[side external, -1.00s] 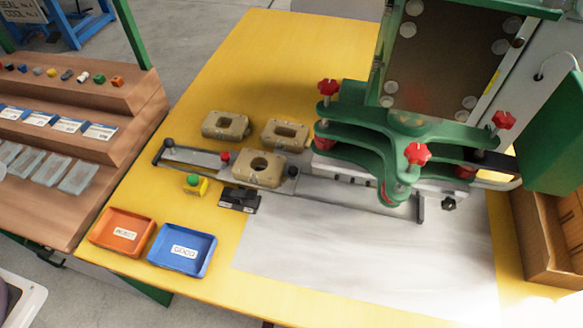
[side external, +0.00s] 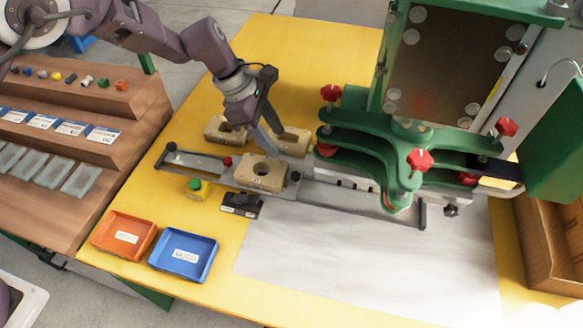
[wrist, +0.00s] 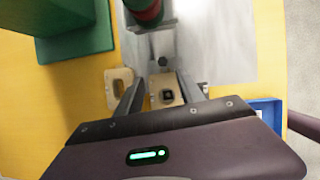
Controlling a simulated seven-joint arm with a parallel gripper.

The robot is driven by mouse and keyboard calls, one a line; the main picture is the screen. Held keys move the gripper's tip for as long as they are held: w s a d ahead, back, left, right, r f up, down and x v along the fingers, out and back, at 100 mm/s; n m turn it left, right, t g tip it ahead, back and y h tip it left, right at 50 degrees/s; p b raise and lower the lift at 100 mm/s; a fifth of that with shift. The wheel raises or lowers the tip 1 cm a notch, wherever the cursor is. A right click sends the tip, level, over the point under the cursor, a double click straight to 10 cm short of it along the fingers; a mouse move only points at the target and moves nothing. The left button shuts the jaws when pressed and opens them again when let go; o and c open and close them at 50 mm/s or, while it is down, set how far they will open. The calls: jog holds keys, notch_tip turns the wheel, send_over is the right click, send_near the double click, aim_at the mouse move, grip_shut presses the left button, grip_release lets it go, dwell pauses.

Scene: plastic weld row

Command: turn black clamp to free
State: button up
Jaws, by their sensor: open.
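The black clamp is a small dark knob (side external: 295,177) at the right end of the tan block (side external: 245,183) on the slide rail; in the wrist view it seems to be the dark knob (wrist: 163,62) just beyond that block (wrist: 158,101). A red knob (side external: 228,161) sits at the block's left end. My gripper (side external: 277,142) is open and empty, fingers pointing down above and behind the block. In the wrist view its fingertips (wrist: 162,74) lie to either side of the knob, apart from it as far as I can tell. The clamp's turn angle is too small to read.
Two more tan blocks (side external: 223,127) stand behind the rail, partly hidden by my arm. The green press with red knobs (side external: 419,160) rises close to the right. A green button (side external: 194,184), an orange tray (side external: 104,246) and a blue tray (side external: 205,270) are in front.

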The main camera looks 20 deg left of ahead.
aim_at(296, 174)
jog(key=shift+n, duration=0.6)
jog(key=x, duration=1.2)
jog(key=shift+s+a, duration=0.15)
jog(key=shift+s, duration=0.05)
grip_shut()
